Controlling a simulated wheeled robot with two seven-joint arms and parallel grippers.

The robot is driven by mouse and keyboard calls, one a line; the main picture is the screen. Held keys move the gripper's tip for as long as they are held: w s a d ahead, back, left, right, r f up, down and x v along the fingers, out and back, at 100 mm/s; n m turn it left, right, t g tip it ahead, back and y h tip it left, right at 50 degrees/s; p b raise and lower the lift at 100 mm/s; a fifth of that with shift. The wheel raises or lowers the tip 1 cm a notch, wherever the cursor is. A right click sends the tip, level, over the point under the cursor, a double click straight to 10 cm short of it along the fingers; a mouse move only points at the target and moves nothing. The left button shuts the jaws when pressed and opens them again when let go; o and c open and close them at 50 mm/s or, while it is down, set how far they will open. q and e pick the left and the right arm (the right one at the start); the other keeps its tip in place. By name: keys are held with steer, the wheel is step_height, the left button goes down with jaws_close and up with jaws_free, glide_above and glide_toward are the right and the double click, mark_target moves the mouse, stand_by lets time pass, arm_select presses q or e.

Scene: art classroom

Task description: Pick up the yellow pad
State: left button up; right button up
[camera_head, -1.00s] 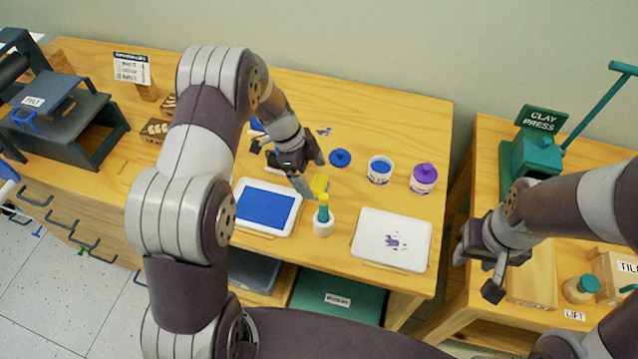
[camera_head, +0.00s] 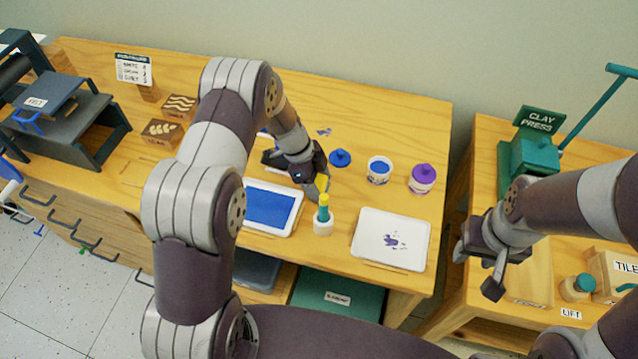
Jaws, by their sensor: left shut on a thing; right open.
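The yellow pad (camera_head: 323,199) shows as a small yellow piece above a teal stem, over a white cup (camera_head: 323,227) near the table's front edge. My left gripper (camera_head: 322,188) reaches down from behind, its fingertips at the yellow piece's upper end. It is shut on it, though the fingers partly hide the contact. I cannot tell whether the stem still rests in the cup. My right gripper (camera_head: 477,266) is open and empty, over the right-hand table.
A blue-filled tray (camera_head: 298,212) lies left of the cup and a white tray (camera_head: 366,222) with purple marks right of it. A blue paint pot (camera_head: 380,170), a blue lid (camera_head: 340,158) and a purple-topped jar (camera_head: 423,179) stand behind. A green clay press (camera_head: 533,155) stands at right.

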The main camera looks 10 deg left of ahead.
mark_target(324, 182)
arm_select(q)
step_height(324, 182, up, 3)
steer(key=shift+w+r+b, duration=0.1)
steer(key=shift+r+b, duration=0.1)
steer(key=shift+b, duration=0.25)
steer(key=s+d+r+b, duration=0.2)
steer(key=s+d+r, duration=0.2)
steer(key=d+r, duration=0.3)
steer(key=d, duration=0.4)
steer(key=shift+r, duration=0.25)
